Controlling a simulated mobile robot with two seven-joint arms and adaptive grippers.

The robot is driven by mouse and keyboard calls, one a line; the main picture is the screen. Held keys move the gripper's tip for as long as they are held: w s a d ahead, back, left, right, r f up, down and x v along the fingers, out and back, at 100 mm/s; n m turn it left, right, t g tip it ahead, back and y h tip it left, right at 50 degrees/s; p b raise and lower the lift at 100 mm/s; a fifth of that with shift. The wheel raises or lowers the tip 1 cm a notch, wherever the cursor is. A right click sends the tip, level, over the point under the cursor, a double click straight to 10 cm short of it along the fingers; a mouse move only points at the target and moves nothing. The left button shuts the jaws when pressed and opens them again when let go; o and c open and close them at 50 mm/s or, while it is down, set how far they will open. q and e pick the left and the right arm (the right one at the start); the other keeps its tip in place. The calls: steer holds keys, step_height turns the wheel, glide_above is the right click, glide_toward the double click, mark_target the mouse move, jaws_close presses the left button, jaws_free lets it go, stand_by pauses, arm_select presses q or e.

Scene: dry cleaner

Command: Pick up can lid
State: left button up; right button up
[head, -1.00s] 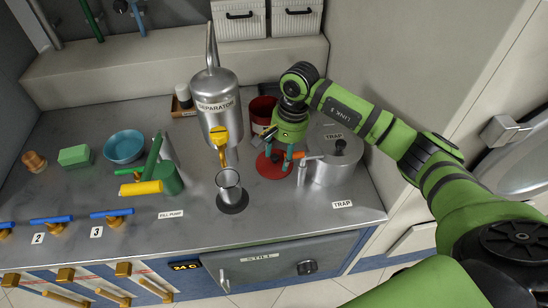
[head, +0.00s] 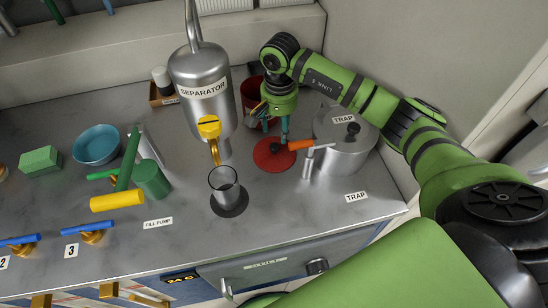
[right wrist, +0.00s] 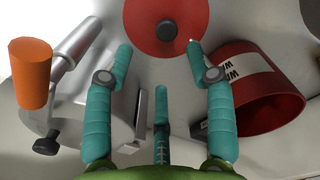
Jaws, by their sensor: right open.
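The can lid is a red disc (head: 268,160) with a small dark knob, lying flat on the steel counter in the head view. In the right wrist view the lid (right wrist: 150,20) is at the top, cut off by the edge, with its knob in clear sight. My right gripper (head: 277,134) is open and empty, pointing down over the lid's far side. In the right wrist view its teal fingertips (right wrist: 158,48) are spread, one each side of the lid's near rim. I cannot tell whether they touch it. My left gripper is not in view.
A red can (head: 252,92) stands behind my right gripper, close to a finger in the wrist view. The steel trap (head: 343,155) with its orange-handled valve (head: 294,146) is right of the lid. The separator (head: 202,92) and a metal beaker (head: 223,190) stand left.

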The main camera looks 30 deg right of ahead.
mark_target(275, 146)
steer(key=shift+f+b, duration=0.35)
steer(key=shift+f, duration=0.4)
steer(key=shift+w+f, duration=0.15)
steer(key=shift+f, duration=0.05)
step_height(275, 146, down, 2)
steer(key=shift+a+p, duration=0.1)
steer(key=shift+p, duration=0.6)
steer(key=f, duration=0.2)
steer(key=f+p, duration=0.1)
steer(key=shift+w+a+f, duration=0.1)
steer(key=shift+a+f, duration=0.25)
steer(key=shift+w+f+p, duration=0.1)
steer(key=shift+f+p, duration=0.2)
steer(key=shift+f, duration=0.25)
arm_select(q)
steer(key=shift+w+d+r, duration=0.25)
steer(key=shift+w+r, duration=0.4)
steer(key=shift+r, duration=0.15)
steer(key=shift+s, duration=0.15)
arm_select(e)
jaws_close()
